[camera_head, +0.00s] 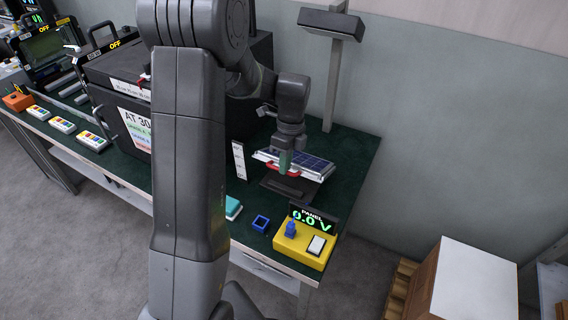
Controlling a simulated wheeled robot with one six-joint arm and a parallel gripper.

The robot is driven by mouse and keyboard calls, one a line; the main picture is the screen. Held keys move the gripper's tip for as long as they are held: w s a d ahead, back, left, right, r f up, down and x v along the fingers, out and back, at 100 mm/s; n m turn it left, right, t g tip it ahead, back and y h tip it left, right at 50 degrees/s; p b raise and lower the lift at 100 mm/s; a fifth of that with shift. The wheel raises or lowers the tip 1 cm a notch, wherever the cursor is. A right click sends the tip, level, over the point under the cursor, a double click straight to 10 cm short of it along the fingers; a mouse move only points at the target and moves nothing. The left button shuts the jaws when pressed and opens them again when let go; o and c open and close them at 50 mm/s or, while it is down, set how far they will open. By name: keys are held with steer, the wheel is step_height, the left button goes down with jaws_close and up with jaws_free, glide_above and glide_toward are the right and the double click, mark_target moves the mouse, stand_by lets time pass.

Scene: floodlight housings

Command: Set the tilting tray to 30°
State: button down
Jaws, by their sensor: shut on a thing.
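The tilting tray (318,176) carries a blue solar panel (305,164) and stands at the right end of the green bench, tilted a little above a dark base (284,189). A red handle (266,169) runs along its front edge. My gripper (285,168) points down at that edge and is shut on the red handle. The fingertips are small and partly merge with the handle. A white upright strip with marks (239,161) stands left of the tray; its marks are too small to read. The exact tray angle cannot be read.
A yellow meter box (303,252) reads "PANEL 0.0 V" near the front corner. A blue open holder (260,224) and a teal block (233,208) lie left of it. A lamp post (334,85) rises behind the tray. A large dark box (106,108) with a sign starting "AT 30" stands left.

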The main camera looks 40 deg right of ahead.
steer(key=shift+w+d+r, duration=0.1)
steer(key=shift+d, duration=0.1)
stand_by(0.3)
steer(key=c, duration=1.5)
jaws_free()
steer(key=shift+d, duration=0.15)
steer(key=v, duration=1.3)
steer(key=shift+r, duration=0.35)
